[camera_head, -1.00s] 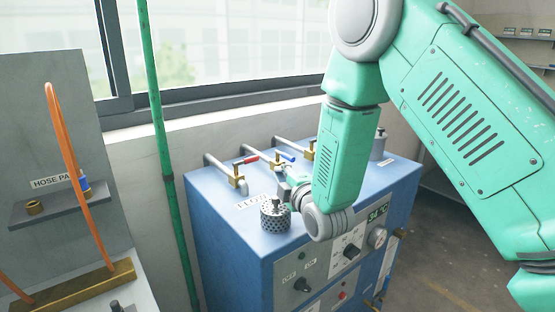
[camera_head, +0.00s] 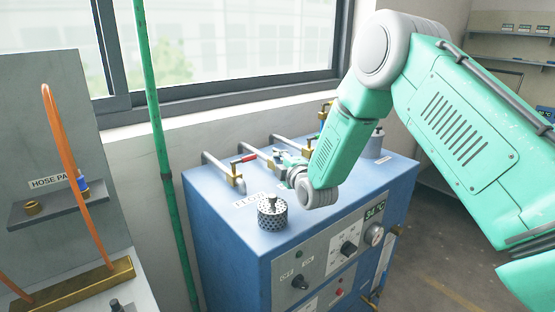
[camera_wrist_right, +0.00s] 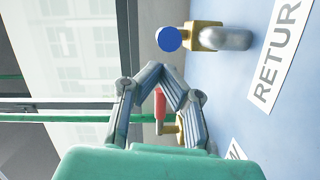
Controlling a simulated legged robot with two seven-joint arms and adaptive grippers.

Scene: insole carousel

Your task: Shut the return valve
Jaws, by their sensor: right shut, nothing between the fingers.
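The return valve shows in the right wrist view as a brass body (camera_wrist_right: 205,36) with a blue handle (camera_wrist_right: 168,39), its round end facing the camera, beside a label reading "RETUR". My right gripper (camera_wrist_right: 158,68) is shut and empty, its fingertips a little below the blue handle in that picture; I cannot tell whether they touch it. In the head view my right gripper (camera_head: 281,156) is at the middle pipe on top of the blue machine (camera_head: 228,229) and hides most of that valve. My left gripper is not in view.
A red-handled valve (camera_head: 242,159) sits just left of the gripper; its red handle (camera_wrist_right: 159,104) shows between the finger links. A perforated metal cylinder (camera_head: 272,214) stands at the machine's front. A green pole (camera_head: 153,100) rises at left.

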